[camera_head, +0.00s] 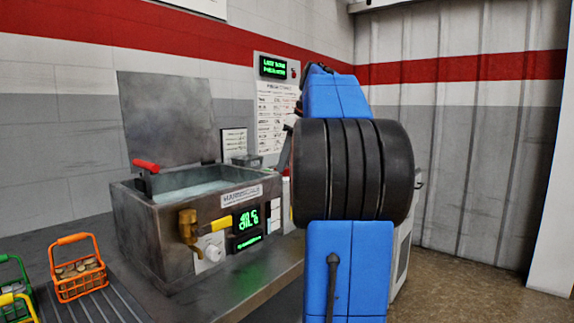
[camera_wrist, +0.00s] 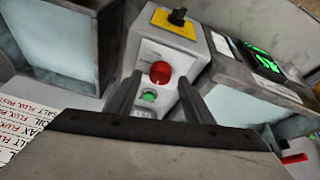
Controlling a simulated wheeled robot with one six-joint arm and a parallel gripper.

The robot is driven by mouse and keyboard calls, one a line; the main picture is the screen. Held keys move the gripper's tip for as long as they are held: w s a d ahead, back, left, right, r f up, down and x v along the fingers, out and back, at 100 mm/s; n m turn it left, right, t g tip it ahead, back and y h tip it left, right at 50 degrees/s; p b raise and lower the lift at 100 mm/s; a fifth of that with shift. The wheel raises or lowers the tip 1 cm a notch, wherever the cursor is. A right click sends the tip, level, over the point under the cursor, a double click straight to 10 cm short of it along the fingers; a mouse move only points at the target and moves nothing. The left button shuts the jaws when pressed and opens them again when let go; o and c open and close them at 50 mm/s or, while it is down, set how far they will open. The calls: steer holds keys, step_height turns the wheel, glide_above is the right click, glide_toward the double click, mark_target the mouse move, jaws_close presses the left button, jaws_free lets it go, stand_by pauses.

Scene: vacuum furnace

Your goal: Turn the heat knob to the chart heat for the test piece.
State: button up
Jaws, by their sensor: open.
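In the wrist view my gripper (camera_wrist: 159,75) is open and empty, with one dark finger on each side of a red round knob or button (camera_wrist: 160,73) on a grey control box (camera_wrist: 186,52). I cannot tell if the fingers touch the box. A black rotary switch (camera_wrist: 177,16) on a yellow plate and a green button (camera_wrist: 149,97) are on the same box. Which control is the heat knob is not readable. A wall chart (camera_head: 275,115) hangs behind my arm in the head view, its text too small to read. I cannot pick out the test piece.
A tank (camera_head: 150,235) with a raised lid, a green display (camera_head: 245,218), a white knob (camera_head: 208,254) and a brass tap (camera_head: 187,225) stands on the bench. Orange (camera_head: 78,268) and green baskets are at the left. My arm hides much of the right side.

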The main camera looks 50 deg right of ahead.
steer(key=shift+w+f, duration=0.25)
steer(key=shift+f, duration=0.4)
steer(key=shift+c, duration=0.6)
steer(key=c, duration=0.9)
